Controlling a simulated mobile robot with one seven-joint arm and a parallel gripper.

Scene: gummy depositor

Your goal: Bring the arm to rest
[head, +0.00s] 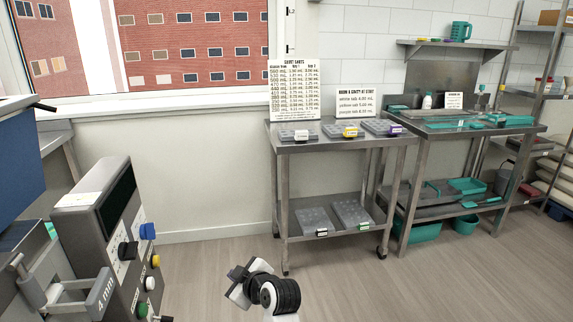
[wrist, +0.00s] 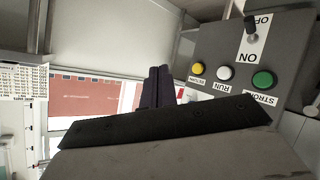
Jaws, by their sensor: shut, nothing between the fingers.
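My gripper (wrist: 159,72) shows in the wrist view with its two dark fingers side by side and shut, with nothing between them. Its dark body fills the lower part of that view. In the head view, part of my arm shows black and white at the bottom middle, over the floor; I cannot make out the fingers there. The depositor's control panel (wrist: 228,65) shows at the right of the wrist view, with a yellow button (wrist: 198,69), a green button (wrist: 263,80) and an ON/OFF switch (wrist: 251,28). The fingers appear apart from it.
The depositor (head: 105,215) stands at the left of the head view, its buttons facing right. A steel cart (head: 345,142) with trays and signs stands at the back middle. A steel table (head: 480,131) with teal trays is right of it. Open floor (head: 400,285) lies in front.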

